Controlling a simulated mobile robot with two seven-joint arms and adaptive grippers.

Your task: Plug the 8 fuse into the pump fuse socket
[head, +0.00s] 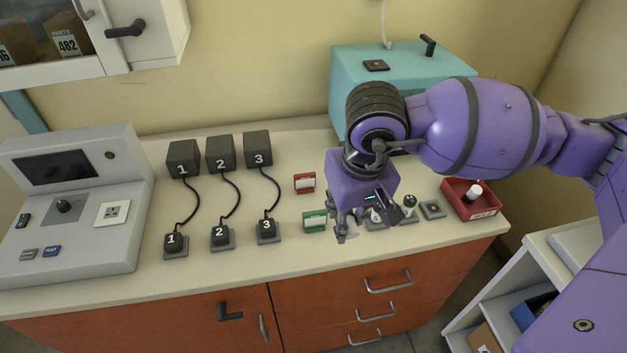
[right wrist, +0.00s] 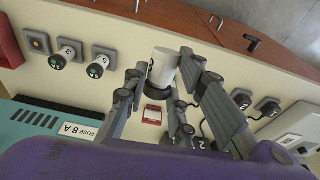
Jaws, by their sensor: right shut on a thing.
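My right gripper (head: 343,226) is over the counter near the green-framed label. In the right wrist view, its fingers (right wrist: 163,74) are shut on a white cylindrical fuse (right wrist: 164,62) with a dark base. The number on this fuse does not show. To the right of the gripper in the head view are a fuse in a square socket (head: 409,204) and an empty square socket (head: 432,210). The wrist view shows two seated fuses (right wrist: 68,55) (right wrist: 98,66) and the empty socket (right wrist: 38,42). My left gripper is not in view.
A red tray (head: 457,205) holds a white piece at right. A teal box (head: 345,62) stands behind; its label reads FUSE 8 A (right wrist: 80,131). Red (head: 304,182) and green (head: 314,220) labels sit on the counter. Numbered plugs with cables (head: 220,232) and a grey console (head: 60,235) are left.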

